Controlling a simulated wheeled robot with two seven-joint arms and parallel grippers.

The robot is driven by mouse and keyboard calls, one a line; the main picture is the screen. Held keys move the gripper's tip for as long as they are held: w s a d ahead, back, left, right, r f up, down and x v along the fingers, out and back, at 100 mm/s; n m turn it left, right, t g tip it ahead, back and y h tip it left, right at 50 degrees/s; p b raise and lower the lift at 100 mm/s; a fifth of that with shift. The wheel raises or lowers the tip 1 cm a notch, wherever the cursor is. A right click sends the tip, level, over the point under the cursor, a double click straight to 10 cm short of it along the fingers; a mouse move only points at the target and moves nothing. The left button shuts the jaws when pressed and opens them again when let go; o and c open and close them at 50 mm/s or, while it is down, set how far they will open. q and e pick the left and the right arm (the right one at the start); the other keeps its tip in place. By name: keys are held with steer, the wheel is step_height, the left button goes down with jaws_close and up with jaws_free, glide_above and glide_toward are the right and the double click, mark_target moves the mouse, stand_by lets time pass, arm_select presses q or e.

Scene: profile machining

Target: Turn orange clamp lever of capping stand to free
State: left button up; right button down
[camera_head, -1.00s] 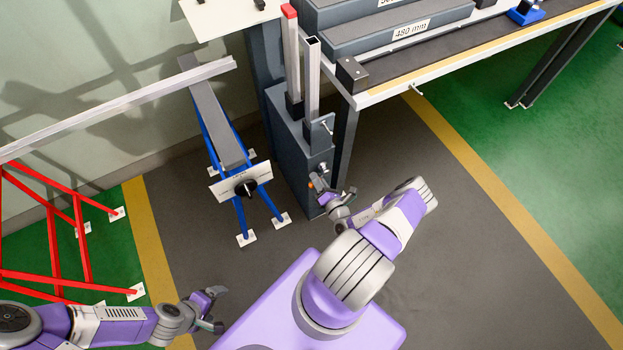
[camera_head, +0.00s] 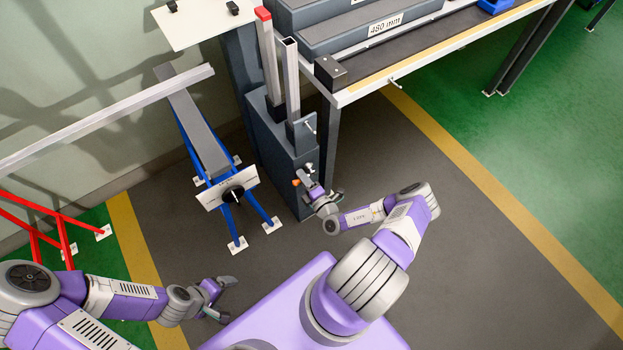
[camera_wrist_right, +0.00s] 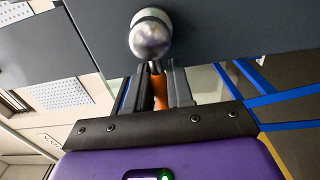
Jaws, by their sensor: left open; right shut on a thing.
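The capping stand (camera_head: 285,150) is a dark grey block. Two upright metal profiles rise from it, one with a red cap (camera_head: 263,14) and one open at the top. Its orange clamp lever (camera_head: 296,182) is low on the near side, beside a silver knob (camera_head: 309,168). In the right wrist view the lever (camera_wrist_right: 160,92) lies between my right gripper's fingers (camera_wrist_right: 158,88), below the round silver knob (camera_wrist_right: 150,38). My right gripper (camera_head: 303,180) is shut on the lever and hides part of it. My left gripper (camera_head: 224,297) is open and empty at the lower left.
A blue-legged stand (camera_head: 230,195) with a white plate is left of the capping stand. A long metal profile (camera_head: 110,115) crosses above red frames (camera_head: 60,235). A workbench (camera_head: 430,60) is behind right. Open floor (camera_head: 480,260) lies to the right.

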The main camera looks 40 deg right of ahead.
steer(key=shift+a, duration=0.1)
stand_by(0.3)
steer(key=c, duration=1.1)
jaws_free()
steer(key=shift+s, duration=0.15)
steer(key=s, duration=0.2)
steer(key=s+p, duration=0.1)
steer(key=s, duration=0.4)
steer(key=shift+s+a+p, duration=0.2)
steer(key=shift+a+p, duration=0.1)
steer(key=shift+p, duration=0.1)
steer(key=shift+a, duration=0.1)
